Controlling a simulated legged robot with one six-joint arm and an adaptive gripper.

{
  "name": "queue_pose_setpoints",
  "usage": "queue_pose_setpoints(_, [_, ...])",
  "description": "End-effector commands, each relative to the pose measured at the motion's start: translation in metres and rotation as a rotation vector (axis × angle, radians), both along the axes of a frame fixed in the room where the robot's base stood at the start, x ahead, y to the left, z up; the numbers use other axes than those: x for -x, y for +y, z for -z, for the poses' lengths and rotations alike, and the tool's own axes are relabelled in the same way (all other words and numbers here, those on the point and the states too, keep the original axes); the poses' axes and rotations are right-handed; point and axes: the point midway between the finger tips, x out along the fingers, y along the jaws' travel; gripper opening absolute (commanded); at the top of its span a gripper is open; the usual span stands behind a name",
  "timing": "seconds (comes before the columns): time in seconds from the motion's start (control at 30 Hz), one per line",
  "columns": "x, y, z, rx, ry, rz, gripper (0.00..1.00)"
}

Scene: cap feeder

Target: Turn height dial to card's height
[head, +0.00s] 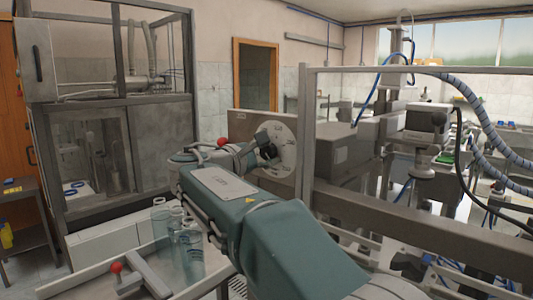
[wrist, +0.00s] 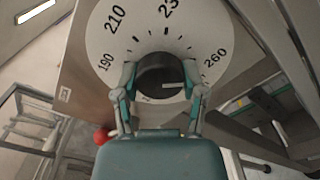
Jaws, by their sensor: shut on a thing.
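The height dial is a white round plate (wrist: 215,40) with black ticks and numbers on a grey metal panel. I read 190, 210 and 260; the number at the top is cut off and starts with 23. Its dark round knob (wrist: 150,72) has a white line on its face, lying nearly level and toward the right, below 260. My gripper (wrist: 161,82) is shut on the knob, one finger on each side. In the head view the plate (head: 284,138) is partly hidden behind my gripper (head: 262,150). I cannot make out the card in either view.
A red ball handle (head: 222,142) stands close to my wrist. Clear bottles (head: 188,245) and another red ball handle (head: 116,267) are at the lower left. A metal frame (head: 305,130) rises right of the dial. A glazed cabinet (head: 90,150) stands at left.

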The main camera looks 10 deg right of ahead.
Motion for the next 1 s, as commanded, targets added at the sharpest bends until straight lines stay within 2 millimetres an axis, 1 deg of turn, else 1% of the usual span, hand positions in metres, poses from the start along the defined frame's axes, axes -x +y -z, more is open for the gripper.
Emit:
queue_pose_setpoints(0.23, [-0.001,0.001,0.002,0.001,0.004,-0.002,0.07])
queue_pose_setpoints(0.27, [-0.001,0.001,0.002,0.000,0.005,-0.003,0.68])
queue_pose_setpoints(0.3, [-0.001,0.001,0.002,0.001,0.004,-0.002,0.85])
queue_pose_setpoints(0.33, [-0.001,0.001,0.002,0.001,0.004,-0.002,0.89])
queue_pose_setpoints(0.77, [0.001,0.002,0.001,0.001,0.002,-0.001,0.89])
queue_pose_setpoints(0.87, [0.006,0.011,0.000,0.001,0.002,-0.004,0.89])
queue_pose_setpoints(1.0, [0.020,0.033,0.001,0.001,0.002,-0.005,0.89])
